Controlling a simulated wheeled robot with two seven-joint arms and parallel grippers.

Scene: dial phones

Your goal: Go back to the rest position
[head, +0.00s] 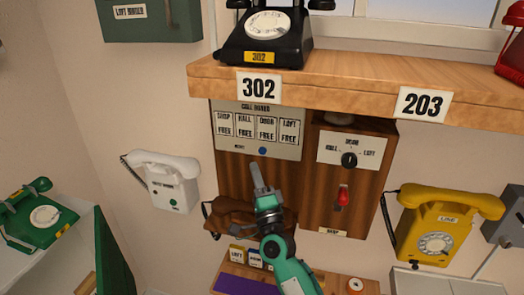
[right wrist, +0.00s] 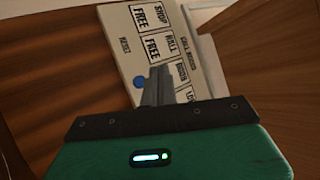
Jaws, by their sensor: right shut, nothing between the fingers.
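My right gripper (head: 258,178) is in front of the brown wooden call-board cabinet, just below the call board (head: 229,144) in the head view. Its fingers are closed together and hold nothing. In the right wrist view the shut fingers (right wrist: 156,85) overlap the lower edge of the call board (right wrist: 128,62), near its blue button (right wrist: 139,82). I cannot tell whether the fingertips touch the board. The board's SHOP, HALL, DOOR and LOFT fields read FREE. My left gripper is in neither view.
A wooden shelf (head: 340,85) above carries a black dial phone (head: 270,40) over label 302. A brown handset (head: 235,212) lies behind my right arm. A switch box (head: 345,180), a yellow phone (head: 440,225) and a white phone (head: 170,185) flank it. A green phone (head: 40,215) stands at left.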

